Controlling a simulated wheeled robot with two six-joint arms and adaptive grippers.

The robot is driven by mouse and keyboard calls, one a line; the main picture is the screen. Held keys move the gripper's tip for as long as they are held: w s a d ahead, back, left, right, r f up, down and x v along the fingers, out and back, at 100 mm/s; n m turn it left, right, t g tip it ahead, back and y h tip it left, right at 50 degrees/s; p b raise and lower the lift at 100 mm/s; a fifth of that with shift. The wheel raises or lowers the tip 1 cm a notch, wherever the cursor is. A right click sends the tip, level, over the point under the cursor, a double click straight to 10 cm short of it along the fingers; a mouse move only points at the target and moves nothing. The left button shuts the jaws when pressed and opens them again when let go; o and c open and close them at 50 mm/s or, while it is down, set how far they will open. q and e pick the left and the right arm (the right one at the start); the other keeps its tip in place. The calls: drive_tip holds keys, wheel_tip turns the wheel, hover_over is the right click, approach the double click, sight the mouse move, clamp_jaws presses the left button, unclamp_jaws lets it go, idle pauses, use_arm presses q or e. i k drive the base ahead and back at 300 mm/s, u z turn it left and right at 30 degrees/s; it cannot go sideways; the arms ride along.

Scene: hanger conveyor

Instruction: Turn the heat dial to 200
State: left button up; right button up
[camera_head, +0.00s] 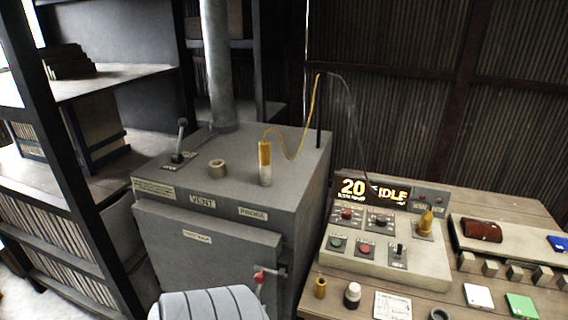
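The control panel (385,262) stands on the wooden bench at the right. Its lit display (374,190) reads "20" on the left and "IDLE" on the right. A yellow pointed knob (425,222) stands on a plate at the panel's upper right; it looks like the heat dial, but its scale and label are too small to read. A red button (347,214), another dark-plated control (380,220), a green button (337,242), a red button (365,248) and a small toggle (399,250) are also on the panel. Neither gripper shows in this view.
A grey kiln (225,205) with "VENT" lettering, a lever (181,140) and a yellow-and-white probe (265,163) on a yellow cord stands left of the panel. The bench (460,305) holds coloured tiles, small blocks and a jar. Shelving (110,82) is at left.

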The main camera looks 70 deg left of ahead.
sight(347, 214)
drive_tip(key=u, duration=1.1)
drive_tip(key=i, duration=0.3)
